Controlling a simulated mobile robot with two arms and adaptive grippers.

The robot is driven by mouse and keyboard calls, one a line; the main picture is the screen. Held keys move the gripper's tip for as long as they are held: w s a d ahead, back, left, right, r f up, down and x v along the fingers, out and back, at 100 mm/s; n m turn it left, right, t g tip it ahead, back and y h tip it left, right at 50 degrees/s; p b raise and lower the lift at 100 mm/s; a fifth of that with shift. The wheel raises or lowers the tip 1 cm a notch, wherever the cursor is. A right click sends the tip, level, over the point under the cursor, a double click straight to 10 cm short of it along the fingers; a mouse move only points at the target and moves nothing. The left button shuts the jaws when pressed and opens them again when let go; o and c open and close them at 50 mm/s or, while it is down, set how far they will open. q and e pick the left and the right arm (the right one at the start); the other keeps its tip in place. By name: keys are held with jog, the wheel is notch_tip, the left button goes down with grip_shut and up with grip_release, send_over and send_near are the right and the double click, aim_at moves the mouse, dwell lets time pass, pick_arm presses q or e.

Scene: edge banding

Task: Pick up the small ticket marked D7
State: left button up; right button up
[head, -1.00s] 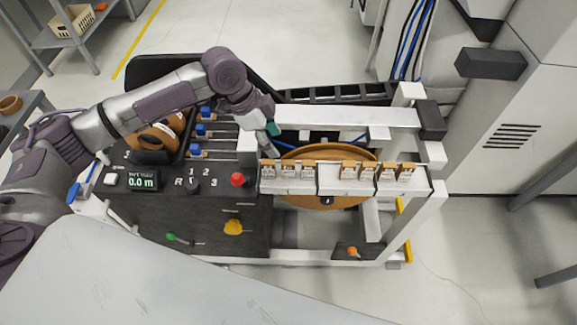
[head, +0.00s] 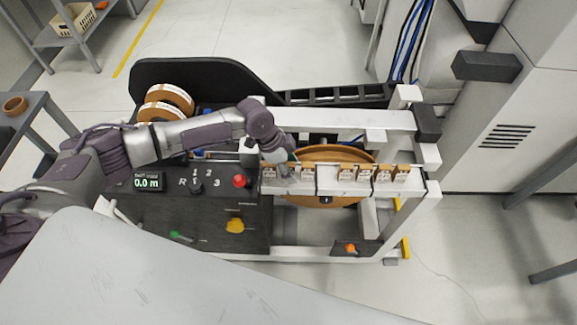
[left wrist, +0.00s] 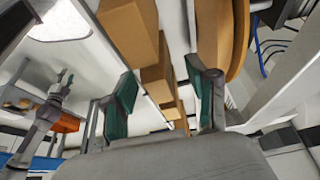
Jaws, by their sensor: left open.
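Several small brown tickets with white labels stand in a row on a white rail (head: 330,188), among them one at the right end (head: 400,173) and one at the left end (head: 268,173). The labels are too small to read, so I cannot tell which is D7. My left gripper (head: 284,168) is at the left part of the row and hides part of it. In the left wrist view, its teal-padded fingers (left wrist: 163,103) are apart, with brown ticket blocks (left wrist: 158,82) showing beyond and between them. It grips nothing that I can see. My right gripper does not show.
A large brown reel (head: 335,153) stands right behind the rail. Left of the rail is a black control panel with a red button (head: 240,181) and a yellow knob (head: 235,225). A white beam (head: 350,118) runs behind. A grey surface (head: 150,270) fills the front.

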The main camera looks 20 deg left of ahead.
pick_arm(q)
jog(key=shift+w+d+f, duration=0.1)
jog(key=shift+d+f, duration=0.15)
jog(key=shift+f, duration=0.35)
jog(key=c, duration=1)
jog(key=shift+r, duration=0.1)
